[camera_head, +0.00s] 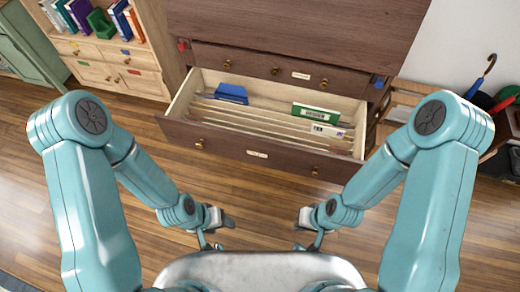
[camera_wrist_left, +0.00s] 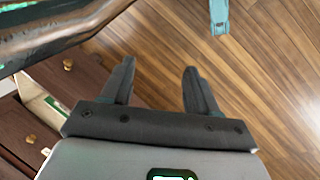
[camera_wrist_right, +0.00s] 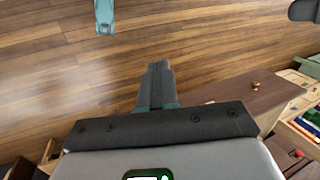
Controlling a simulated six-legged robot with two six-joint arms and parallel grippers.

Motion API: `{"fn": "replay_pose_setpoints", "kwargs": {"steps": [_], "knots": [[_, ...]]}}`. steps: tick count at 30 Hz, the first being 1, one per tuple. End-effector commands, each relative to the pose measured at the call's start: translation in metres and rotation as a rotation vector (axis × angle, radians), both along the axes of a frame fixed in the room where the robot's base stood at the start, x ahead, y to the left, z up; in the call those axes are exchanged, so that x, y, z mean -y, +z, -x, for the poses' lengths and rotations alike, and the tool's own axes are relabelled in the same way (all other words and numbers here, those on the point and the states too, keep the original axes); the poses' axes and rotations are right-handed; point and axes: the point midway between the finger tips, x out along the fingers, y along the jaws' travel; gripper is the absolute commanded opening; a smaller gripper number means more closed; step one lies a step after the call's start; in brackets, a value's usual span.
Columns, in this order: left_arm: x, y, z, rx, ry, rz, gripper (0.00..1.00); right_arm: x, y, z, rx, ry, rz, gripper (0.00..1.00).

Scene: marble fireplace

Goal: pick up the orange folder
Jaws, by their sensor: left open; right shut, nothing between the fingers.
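I cannot make out an orange folder in any view. An open drawer (camera_head: 262,154) of the dark wooden cabinet holds several thin upright dividers or folders. A blue item (camera_head: 231,93) stands at its left, and a green item (camera_head: 315,112) and a white one (camera_head: 327,130) stand at its right. My left gripper (camera_head: 230,222) is in front of the drawer, open and empty; its spread fingers show in the left wrist view (camera_wrist_left: 160,70). My right gripper (camera_head: 302,222) is also in front of the drawer, and its fingers are shut together in the right wrist view (camera_wrist_right: 160,68).
The upper drawers (camera_head: 280,70) are shut. A light wooden bookshelf (camera_head: 115,65) with books stands at the left. An umbrella (camera_head: 480,77) and a red object (camera_head: 503,102) are at the right. The wooden floor (camera_head: 265,195) before the drawer is clear.

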Motion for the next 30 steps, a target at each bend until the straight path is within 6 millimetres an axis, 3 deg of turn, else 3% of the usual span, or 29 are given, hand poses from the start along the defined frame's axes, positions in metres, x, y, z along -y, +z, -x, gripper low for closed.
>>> {"fn": "replay_pose_setpoints", "kwargs": {"steps": [12, 13, 17, 18, 20, 21, 22, 30], "knots": [[0.0, 0.0, 0.0, 0.0, 0.0, 0.0, 0.6, 0.0, 0.0, 0.0, 0.0, 0.0, 0.0, 0.0], [0.0, 0.0, 0.0, 0.0, 0.0, 0.0, 0.6, 0.0, 0.0, 0.0, 0.0, 0.0, 0.0, 0.03], [0.0, 0.0, 0.0, 0.0, 0.0, 0.0, 0.6, 0.0, 0.0, 0.0, 0.0, 0.0, 0.0, 0.46], [0.0, 0.0, 0.0, 0.0, 0.0, 0.0, 0.6, 0.0, 0.0, 0.0, 0.0, 0.0, 0.0, 0.49], [0.0, 0.0, 0.0, 0.0, 0.0, 0.0, 0.6, 0.0, 0.0, 0.0, 0.0, 0.0, 0.0, 0.49], [0.0, 0.0, 0.0, 0.0, 0.0, 0.0, 0.5, 0.0, 0.0, 0.0, 0.0, 0.0, 0.0, 0.43], [0.0, 0.0, 0.0, 0.0, 0.0, 0.0, 0.43, 0.0, 0.0, 0.0, 0.0, 0.0, 0.0, 0.43], [0.0, 0.0, 0.0, 0.0, 0.0, 0.0, 0.43, 0.0, 0.0, 0.0, 0.0, 0.0, 0.0, 0.43]]}}
